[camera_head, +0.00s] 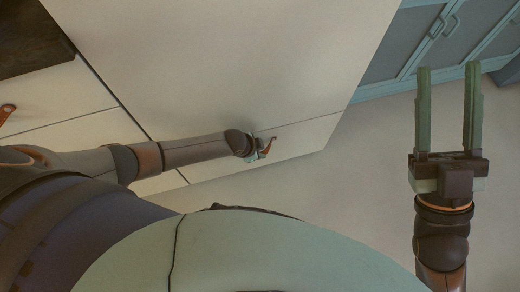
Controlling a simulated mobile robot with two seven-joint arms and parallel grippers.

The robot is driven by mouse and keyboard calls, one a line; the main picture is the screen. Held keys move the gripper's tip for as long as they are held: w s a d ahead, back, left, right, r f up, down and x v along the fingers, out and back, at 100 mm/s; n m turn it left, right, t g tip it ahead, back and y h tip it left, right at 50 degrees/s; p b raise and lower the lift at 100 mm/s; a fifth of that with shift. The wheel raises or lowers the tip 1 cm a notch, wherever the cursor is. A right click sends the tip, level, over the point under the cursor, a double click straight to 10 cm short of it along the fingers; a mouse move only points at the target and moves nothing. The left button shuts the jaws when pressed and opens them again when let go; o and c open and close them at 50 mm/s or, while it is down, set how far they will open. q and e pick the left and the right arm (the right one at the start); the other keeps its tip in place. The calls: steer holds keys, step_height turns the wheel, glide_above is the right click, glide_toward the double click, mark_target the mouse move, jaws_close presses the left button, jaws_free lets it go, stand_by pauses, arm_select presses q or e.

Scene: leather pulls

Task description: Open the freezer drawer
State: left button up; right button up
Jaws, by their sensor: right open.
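The tall cream fridge-freezer front (250,50) fills the upper middle of the view. A thin seam separates it from the freezer drawer (308,138) below. A brown leather pull (268,146) shows at the drawer front. My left gripper (258,152) is at this pull, partly hidden behind its own wrist. Its fingers are too small and covered to tell whether they hold the pull. My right gripper (448,105) is open and empty, raised at the right, well away from the freezer.
Cream cabinet fronts (60,115) stand at the left, with another leather pull (6,113) and a dark countertop (30,40). Blue-green cabinets (430,45) stand at the upper right. The pale floor (350,185) in front of the drawer is clear.

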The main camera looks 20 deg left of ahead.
arm_select(q)
jaws_close()
stand_by(1.0)
